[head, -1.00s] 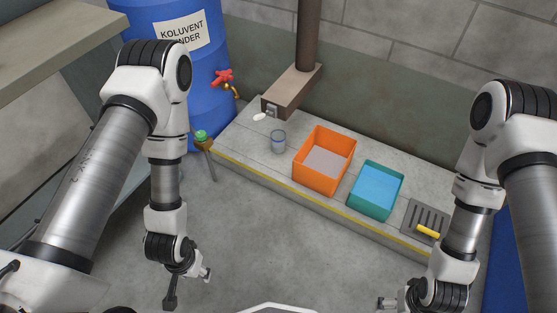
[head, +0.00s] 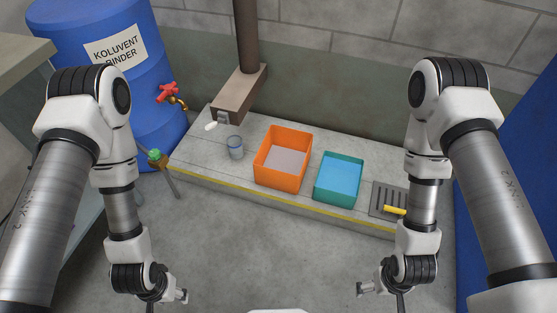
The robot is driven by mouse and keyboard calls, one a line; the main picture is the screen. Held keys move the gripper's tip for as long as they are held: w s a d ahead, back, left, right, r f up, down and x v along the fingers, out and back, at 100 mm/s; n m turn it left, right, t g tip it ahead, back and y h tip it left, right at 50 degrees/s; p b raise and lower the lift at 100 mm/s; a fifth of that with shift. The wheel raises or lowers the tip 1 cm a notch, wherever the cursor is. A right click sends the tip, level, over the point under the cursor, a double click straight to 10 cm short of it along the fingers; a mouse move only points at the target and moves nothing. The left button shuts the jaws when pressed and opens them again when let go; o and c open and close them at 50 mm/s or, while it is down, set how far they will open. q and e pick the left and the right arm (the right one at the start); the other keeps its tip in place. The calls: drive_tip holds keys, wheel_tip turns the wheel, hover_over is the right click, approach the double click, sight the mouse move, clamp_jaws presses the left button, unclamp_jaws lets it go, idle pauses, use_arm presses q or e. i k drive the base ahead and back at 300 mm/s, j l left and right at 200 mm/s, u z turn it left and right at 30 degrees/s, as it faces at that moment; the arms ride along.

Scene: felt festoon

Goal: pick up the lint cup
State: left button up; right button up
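A small clear grey-blue cup (head: 235,147), which looks like the lint cup, stands upright on the concrete ledge (head: 200,165), left of the orange bin and below the spout of a brown duct. My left gripper (head: 167,298) is low at the bottom left, over the floor, well short of the ledge. Its fingers are spread and nothing shows between them. My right gripper (head: 382,296) is low at the bottom right, also with spread fingers and empty, partly cut by the frame edge.
An orange bin (head: 262,173) and a teal bin of blue liquid (head: 338,198) stand right of the cup. A grate with a yellow bar (head: 394,209) is farther right. A brown duct (head: 239,92) overhangs the ledge. A blue drum (head: 75,35) with a red-handled tap stands left.

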sight(234, 143)
drive_tip(key=i+j+z, duration=0.15)
drive_tip(key=i, duration=0.35)
drive_tip(key=i+j+z, duration=0.1)
drive_tip(key=i, duration=0.4)
drive_tip(key=i+j+z, duration=0.15)
drive_tip(key=i, duration=0.3)
drive_tip(key=j, duration=0.1)
